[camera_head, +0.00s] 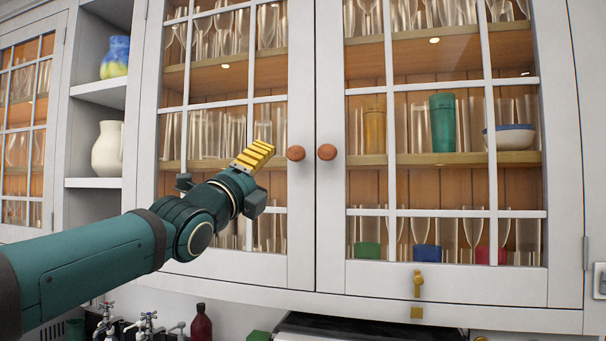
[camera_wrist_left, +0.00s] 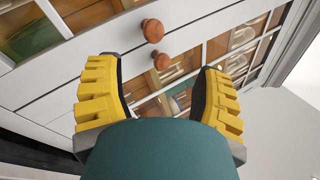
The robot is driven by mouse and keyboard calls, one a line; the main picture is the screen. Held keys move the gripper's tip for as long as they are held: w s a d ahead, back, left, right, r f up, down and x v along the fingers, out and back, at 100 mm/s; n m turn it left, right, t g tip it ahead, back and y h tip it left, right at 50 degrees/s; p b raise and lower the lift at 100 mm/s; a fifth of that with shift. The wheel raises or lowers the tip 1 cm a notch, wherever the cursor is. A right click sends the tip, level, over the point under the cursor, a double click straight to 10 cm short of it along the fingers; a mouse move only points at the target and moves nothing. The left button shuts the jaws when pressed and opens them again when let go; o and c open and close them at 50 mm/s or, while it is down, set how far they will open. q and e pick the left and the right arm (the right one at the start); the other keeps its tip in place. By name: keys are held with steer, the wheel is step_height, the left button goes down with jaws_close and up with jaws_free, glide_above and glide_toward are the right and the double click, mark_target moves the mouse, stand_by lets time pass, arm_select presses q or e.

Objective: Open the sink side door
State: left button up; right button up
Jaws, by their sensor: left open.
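The glazed cabinet has two white-framed doors. The left door (camera_head: 303,230), on the side of the sink taps, is shut, with a round reddish-brown knob (camera_head: 296,153) near its right edge. The right door (camera_head: 330,230) is also shut, with a matching knob (camera_head: 327,152). My left gripper (camera_head: 254,156), with yellow ribbed fingers, is in front of the left door, a little left of its knob. In the left wrist view, the gripper (camera_wrist_left: 158,68) is open and empty. Both knobs show ahead, the nearer one (camera_wrist_left: 161,61) between the fingertips' directions, apart from them. My right gripper is out of view.
Glasses, a green tumbler (camera_head: 443,123) and a bowl (camera_head: 510,138) stand behind the glass. Open shelves at left hold a blue-yellow vase (camera_head: 115,57) and a cream jug (camera_head: 107,149). Taps (camera_head: 148,322) and a red bottle (camera_head: 201,325) are below.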

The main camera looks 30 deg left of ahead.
mark_target(294, 155)
arm_select(q)
steer(key=p+x, duration=0.1)
steer(key=x, duration=0.3)
steer(key=p+x, duration=0.2)
steer(key=x, duration=0.3)
steer(key=f+p+x, duration=0.1)
steer(key=p+x, duration=0.1)
steer(key=x, duration=0.2)
steer(key=shift+w+r, duration=0.1)
steer(key=shift+w, duration=0.3)
steer(key=shift+w+r, duration=0.1)
steer(key=shift+w, duration=0.4)
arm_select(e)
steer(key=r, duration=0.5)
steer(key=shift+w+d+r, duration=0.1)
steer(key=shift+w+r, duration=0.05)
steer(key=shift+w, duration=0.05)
arm_select(q)
jaws_close()
